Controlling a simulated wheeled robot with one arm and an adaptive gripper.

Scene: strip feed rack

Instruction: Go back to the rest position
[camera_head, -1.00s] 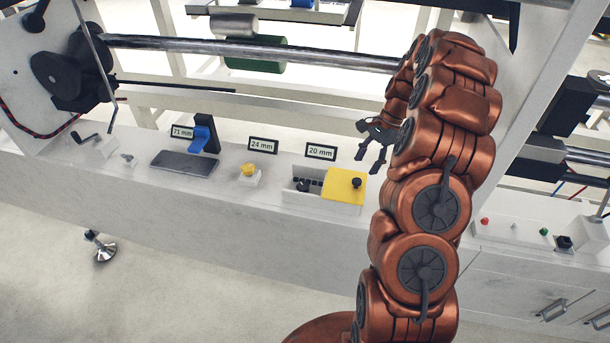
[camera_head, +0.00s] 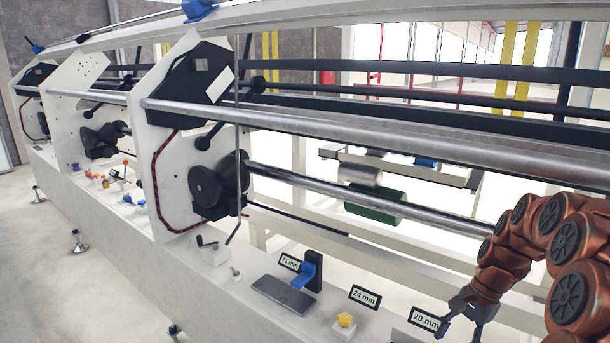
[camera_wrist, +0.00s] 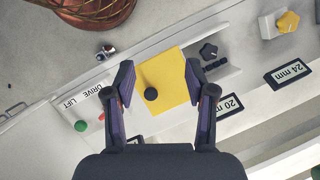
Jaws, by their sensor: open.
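My gripper (camera_head: 468,309) is at the lower right of the head view, at the end of my copper-coloured arm, near the 20 mm label (camera_head: 424,318). In the wrist view my gripper (camera_wrist: 169,82) has its two dark fingers spread apart with nothing held between them. Beyond the fingers lies a yellow plate (camera_wrist: 171,72) with a black knob (camera_wrist: 151,94) on it. The fingers appear above the panel; I cannot tell the exact gap.
The rack's ledge carries a yellow knob (camera_head: 345,320), a grey flat pad (camera_head: 284,294) and a blue lever (camera_head: 304,274). A long steel roller (camera_head: 370,200) runs above the ledge. The wrist view shows a green button (camera_wrist: 81,126). Floor is clear at the lower left.

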